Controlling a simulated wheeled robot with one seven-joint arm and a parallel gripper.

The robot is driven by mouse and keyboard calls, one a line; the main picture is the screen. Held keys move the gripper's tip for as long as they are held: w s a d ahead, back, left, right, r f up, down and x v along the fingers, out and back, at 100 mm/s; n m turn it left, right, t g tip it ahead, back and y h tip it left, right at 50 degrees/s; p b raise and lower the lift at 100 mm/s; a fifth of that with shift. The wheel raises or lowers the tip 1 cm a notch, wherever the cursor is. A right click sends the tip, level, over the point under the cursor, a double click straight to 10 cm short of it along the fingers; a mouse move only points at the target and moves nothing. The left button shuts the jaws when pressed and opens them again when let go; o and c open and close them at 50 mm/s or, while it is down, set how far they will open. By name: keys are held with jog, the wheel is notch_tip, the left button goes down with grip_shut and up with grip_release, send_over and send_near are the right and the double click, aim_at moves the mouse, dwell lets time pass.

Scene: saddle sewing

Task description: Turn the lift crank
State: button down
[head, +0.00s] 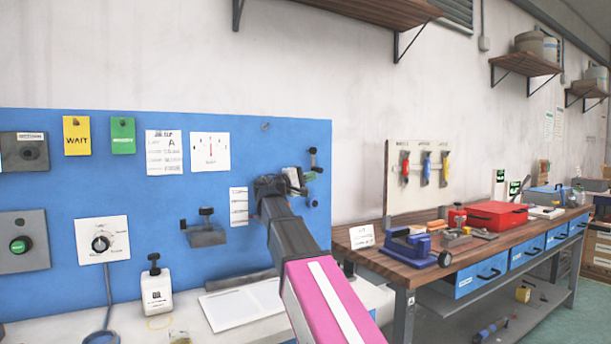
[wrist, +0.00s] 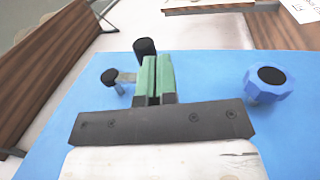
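The lift crank appears in the wrist view as a short metal arm (wrist: 127,77) with a black round knob (wrist: 109,76) at its left end. A black cylindrical grip (wrist: 145,46) shows just beyond my fingertips. In the head view, black crank parts (head: 313,153) stand out near the blue panel's right edge, partly hidden by my gripper. My gripper (wrist: 157,62) has green finger pads drawn close together, with only a thin gap and nothing visible between them. It is right beside the crank; whether it touches is unclear. It also shows in the head view (head: 306,178).
A blue lobed knob (wrist: 268,84) is right of my fingers in the wrist view. The blue panel (head: 150,220) carries cards, switches and a small grey bracket (head: 206,234). A white bottle (head: 156,290) stands below. A wooden workbench (head: 400,263) with tools is at right.

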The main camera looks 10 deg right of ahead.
jog(key=d, duration=0.1)
jog(key=w+d, duration=0.1)
jog(key=d, duration=0.2)
jog(key=shift+w+d+f, duration=0.2)
jog(key=shift+w+d, duration=0.05)
dwell(1.3)
jog(key=shift+s+a+r+g+y, duration=0.25)
jog(key=shift+s+a+r+y, duration=0.85)
jog(key=shift+a, duration=3.25)
jog(key=shift+s+a+r+g+y, duration=0.4)
jog(key=shift+s+a, duration=1.25)
jog(key=shift+a, duration=2.65)
jog(key=x, duration=1.4)
jog(key=shift+w+r, duration=0.1)
jog(key=shift+r, duration=0.2)
jog(key=shift+d+t+h, duration=0.1)
jog(key=shift+t+h, duration=0.15)
jog(key=shift+h, duration=0.05)
